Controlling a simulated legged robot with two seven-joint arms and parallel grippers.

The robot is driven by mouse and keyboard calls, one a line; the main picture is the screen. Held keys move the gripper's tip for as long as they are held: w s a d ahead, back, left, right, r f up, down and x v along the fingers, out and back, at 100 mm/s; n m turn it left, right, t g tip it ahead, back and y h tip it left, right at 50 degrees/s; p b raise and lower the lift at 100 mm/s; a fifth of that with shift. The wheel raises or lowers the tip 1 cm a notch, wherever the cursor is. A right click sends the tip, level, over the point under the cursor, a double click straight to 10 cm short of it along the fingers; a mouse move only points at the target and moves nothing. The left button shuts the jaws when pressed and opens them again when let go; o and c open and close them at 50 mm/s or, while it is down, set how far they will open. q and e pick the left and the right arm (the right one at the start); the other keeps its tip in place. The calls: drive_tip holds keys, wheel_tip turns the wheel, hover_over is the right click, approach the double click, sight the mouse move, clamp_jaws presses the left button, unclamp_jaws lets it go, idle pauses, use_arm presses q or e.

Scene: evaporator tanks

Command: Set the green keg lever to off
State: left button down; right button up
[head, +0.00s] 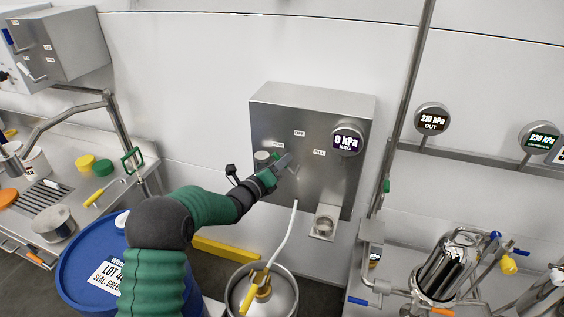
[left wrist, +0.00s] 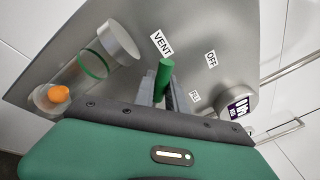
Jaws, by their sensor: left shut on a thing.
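The green lever (left wrist: 164,75) shows in the left wrist view between the fingers of my left gripper (left wrist: 160,92), close to the VENT label (left wrist: 162,43). The OFF label (left wrist: 211,59) and the FILL label (left wrist: 195,97) lie to the right of it there. In the head view my left gripper (head: 284,164) is shut at the face of the steel panel box (head: 264,119), below the OFF label (head: 299,133); the lever is mostly hidden there. The keg gauge (head: 347,140) reads 0 kPa. My right gripper is not in view.
A keg (head: 281,301) with a yellow-handled coupler and white hose stands below the panel. A blue drum (head: 77,272) is at lower left. A vertical pipe (head: 407,110) stands right of the panel. A small cup shelf (head: 325,221) hangs at the panel's bottom.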

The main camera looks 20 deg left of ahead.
use_arm(q)
drive_tip(key=shift+a+r, duration=0.15)
drive_tip(key=shift+a, duration=0.1)
drive_tip(key=shift+d+m+b, duration=0.25)
drive_tip(key=shift+m+b, duration=0.25)
drive_tip(key=shift+b, duration=0.5)
drive_tip(key=m+b, duration=0.1)
drive_tip(key=b, duration=0.1)
drive_tip(key=d+r+m+g+y+b, duration=0.1)
drive_tip(key=m+b, duration=0.1)
drive_tip(key=b, duration=0.1)
drive_tip(key=d+m+b, duration=0.1)
drive_tip(key=b, duration=0.1)
drive_tip(key=shift+d+r+m, duration=0.2)
drive_tip(key=shift+d+m, duration=0.05)
drive_tip(key=shift+m, duration=0.05)
drive_tip(key=shift+d+r+m+g+y+b, duration=0.15)
drive_tip(key=shift+d+r+m+y+b, duration=0.15)
drive_tip(key=shift+m+b, duration=0.35)
drive_tip(key=shift+d+r+m+g+y+b, duration=0.15)
drive_tip(key=shift+d+m+b, duration=0.25)
drive_tip(key=shift+b, duration=0.4)
drive_tip(key=c, duration=1.4)
unclamp_jaws()
drive_tip(key=shift+s+f, duration=0.1)
drive_tip(key=shift+s, duration=0.05)
drive_tip(key=shift+o, duration=0.2)
drive_tip(key=shift+f, duration=0.2)
